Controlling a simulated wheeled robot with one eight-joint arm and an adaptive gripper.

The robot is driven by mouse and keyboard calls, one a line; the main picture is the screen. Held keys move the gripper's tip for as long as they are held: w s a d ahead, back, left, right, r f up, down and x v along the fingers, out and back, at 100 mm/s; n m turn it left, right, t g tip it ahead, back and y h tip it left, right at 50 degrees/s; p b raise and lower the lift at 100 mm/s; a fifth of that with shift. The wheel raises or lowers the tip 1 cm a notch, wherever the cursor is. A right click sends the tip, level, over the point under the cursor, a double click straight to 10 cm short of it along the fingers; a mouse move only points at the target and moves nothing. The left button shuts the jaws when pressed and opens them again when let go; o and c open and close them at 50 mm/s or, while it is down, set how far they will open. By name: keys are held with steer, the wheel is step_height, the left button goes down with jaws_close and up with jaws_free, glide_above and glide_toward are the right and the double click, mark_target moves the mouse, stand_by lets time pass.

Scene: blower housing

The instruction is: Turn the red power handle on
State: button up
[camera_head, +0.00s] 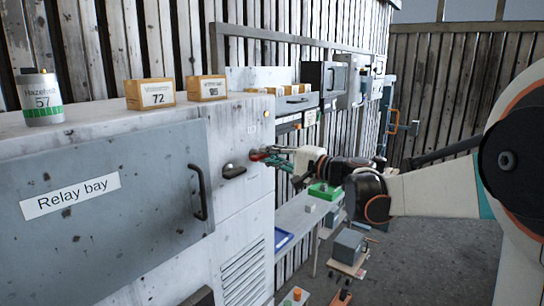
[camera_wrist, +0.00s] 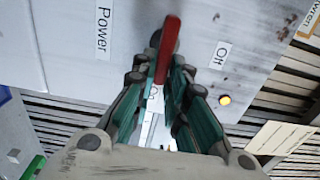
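The red power handle (camera_wrist: 170,38) is on a pale cabinet front in the wrist view, with one end close to the On label (camera_wrist: 153,92). The Off label (camera_wrist: 221,55) is to its right and the Power label (camera_wrist: 103,30) to its left. My gripper (camera_wrist: 165,65) has its teal fingers on both sides of the handle, with no clear gap at the tips, so it looks shut on it. In the head view the red handle (camera_head: 259,156) shows only partly beside my gripper (camera_head: 272,160); the fingers hide the rest.
An amber lamp (camera_wrist: 224,100) glows near the Off label. In the head view, a dark knob (camera_head: 233,171) is left of the handle, and the relay bay door (camera_head: 110,215) has a protruding handle (camera_head: 198,192). Boxes (camera_head: 150,94) and a can (camera_head: 40,98) stand on top.

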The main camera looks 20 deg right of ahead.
steer(key=shift+o, duration=1)
steer(key=shift+w, duration=0.1)
steer(key=v, duration=1.2)
